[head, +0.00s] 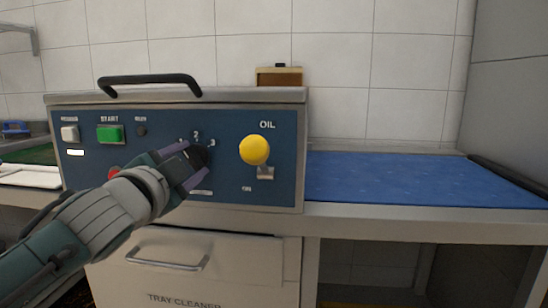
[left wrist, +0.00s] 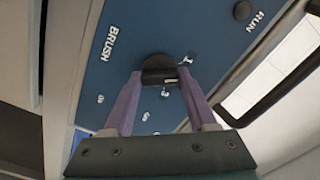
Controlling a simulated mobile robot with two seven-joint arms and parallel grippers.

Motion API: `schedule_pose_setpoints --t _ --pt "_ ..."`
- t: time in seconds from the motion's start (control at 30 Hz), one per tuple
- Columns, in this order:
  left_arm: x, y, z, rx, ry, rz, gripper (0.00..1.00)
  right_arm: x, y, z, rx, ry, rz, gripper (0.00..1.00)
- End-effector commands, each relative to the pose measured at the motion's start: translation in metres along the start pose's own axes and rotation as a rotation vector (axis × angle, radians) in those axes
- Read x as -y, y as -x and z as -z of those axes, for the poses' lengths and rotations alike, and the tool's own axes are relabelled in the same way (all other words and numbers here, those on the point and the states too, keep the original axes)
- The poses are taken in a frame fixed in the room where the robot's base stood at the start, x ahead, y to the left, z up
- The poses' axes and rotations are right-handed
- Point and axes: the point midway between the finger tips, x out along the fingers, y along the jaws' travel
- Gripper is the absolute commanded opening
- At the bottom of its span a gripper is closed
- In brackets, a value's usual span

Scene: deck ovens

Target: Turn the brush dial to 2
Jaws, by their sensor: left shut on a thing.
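The brush dial (left wrist: 158,66) is a black round knob on the blue front panel, with white numerals around it and the word BRUSH beside it in the left wrist view. My left gripper (head: 198,156) is at the dial in the head view and mostly covers it. In the left wrist view its purple fingers (left wrist: 157,90) are on either side of the knob, shut on it. A small pale mark shows on the knob's near edge. I cannot tell surely which numeral it points to. My right gripper is not in view.
On the same panel are a green START button (head: 110,134), a white button (head: 69,133), a red button (head: 115,172) partly behind my arm, and a yellow OIL knob (head: 254,150). A black handle (head: 150,80) stands on top. A blue mat (head: 420,178) lies bare at right.

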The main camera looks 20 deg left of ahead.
Motion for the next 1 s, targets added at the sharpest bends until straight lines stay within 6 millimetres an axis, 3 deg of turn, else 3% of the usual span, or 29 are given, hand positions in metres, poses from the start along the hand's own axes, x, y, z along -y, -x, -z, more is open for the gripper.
schedule_pose_setpoints --t 0.5,1.0 --pt "0.0002 0.0000 0.0002 -0.001 -0.430 0.000 0.02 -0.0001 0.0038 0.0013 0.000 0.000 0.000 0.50" --pt "-0.0001 0.0000 0.0000 0.000 -0.594 0.000 0.02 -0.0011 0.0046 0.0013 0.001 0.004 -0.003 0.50"
